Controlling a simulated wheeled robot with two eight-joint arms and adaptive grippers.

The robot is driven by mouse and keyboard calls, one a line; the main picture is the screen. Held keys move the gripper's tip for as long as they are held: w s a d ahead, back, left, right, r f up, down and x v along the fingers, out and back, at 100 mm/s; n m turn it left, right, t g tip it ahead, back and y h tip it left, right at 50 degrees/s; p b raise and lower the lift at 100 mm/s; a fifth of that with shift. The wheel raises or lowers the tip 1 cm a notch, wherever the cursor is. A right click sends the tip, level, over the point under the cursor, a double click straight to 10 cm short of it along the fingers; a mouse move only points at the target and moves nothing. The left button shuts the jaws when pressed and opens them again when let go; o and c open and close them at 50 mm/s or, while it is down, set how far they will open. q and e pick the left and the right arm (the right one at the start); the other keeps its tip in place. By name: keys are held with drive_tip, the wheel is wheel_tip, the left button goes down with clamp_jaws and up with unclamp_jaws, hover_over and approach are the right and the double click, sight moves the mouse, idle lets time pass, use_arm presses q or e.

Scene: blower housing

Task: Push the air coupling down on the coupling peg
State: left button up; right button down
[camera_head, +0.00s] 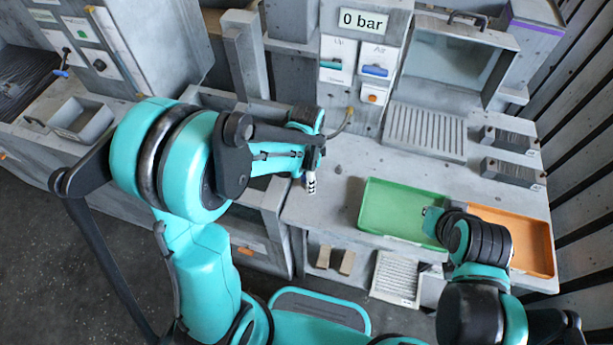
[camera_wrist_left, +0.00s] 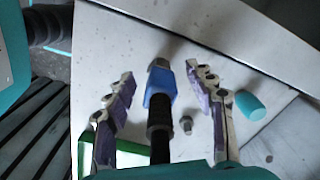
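The air coupling (camera_wrist_left: 160,88) has a blue collar, a silver end and a black hose running toward the bottom of the left wrist view. My left gripper (camera_wrist_left: 164,85) has its fingers well apart, one on each side of the coupling, with a visible gap to both. In the head view, my left gripper (camera_head: 311,182) is over the left end of the grey worktop. I cannot make out the coupling peg for certain. My right gripper (camera_head: 433,220) is over the green tray's right side; its fingers are hidden.
A green tray (camera_head: 385,205) and an orange tray (camera_head: 535,245) lie on the worktop (camera_head: 345,165). Behind are a "0 bar" display (camera_head: 361,21), an "Up" switch (camera_head: 332,65) and an "Air" switch (camera_head: 375,71). A teal cylinder (camera_wrist_left: 250,105) lies right of my left fingers.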

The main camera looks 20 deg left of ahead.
use_arm(q)
wheel_tip(320, 180, up, 12)
idle(0.6)
idle(0.4)
